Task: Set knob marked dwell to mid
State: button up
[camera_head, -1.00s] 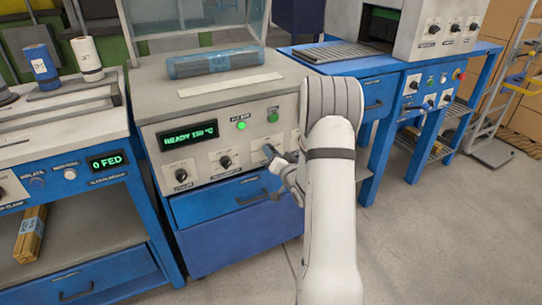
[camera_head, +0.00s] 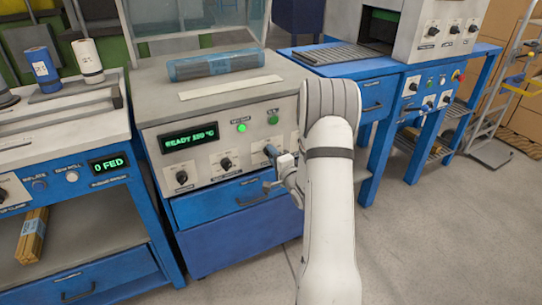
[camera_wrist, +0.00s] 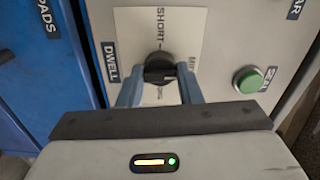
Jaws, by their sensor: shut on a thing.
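The black dwell knob (camera_wrist: 159,69) sits on a white plate on the grey machine panel. The plate reads SHORT at the top of the wrist view and MID at the right; the lettering below the knob is partly hidden. A dark DWELL label (camera_wrist: 110,62) is left of the plate. My gripper (camera_wrist: 160,78) has one blue-grey finger on each side of the knob and is shut on it. Exactly where the knob points is hard to tell. In the head view my gripper (camera_head: 271,154) reaches the right part of the panel, and my arm hides some of it.
A green button (camera_wrist: 248,80) is right of the knob. Two other black knobs, a left one (camera_head: 182,177) and a middle one (camera_head: 226,163), stand on the same panel. A green display (camera_head: 189,137) is above them. A blue drawer (camera_head: 220,200) is below.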

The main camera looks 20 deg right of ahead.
jog(key=shift+m, duration=0.6)
jog(key=o, duration=1)
jog(key=s+p, duration=0.1)
jog(key=s, duration=0.6)
jog(key=shift+s+d, duration=0.15)
jog(key=shift+s, duration=0.25)
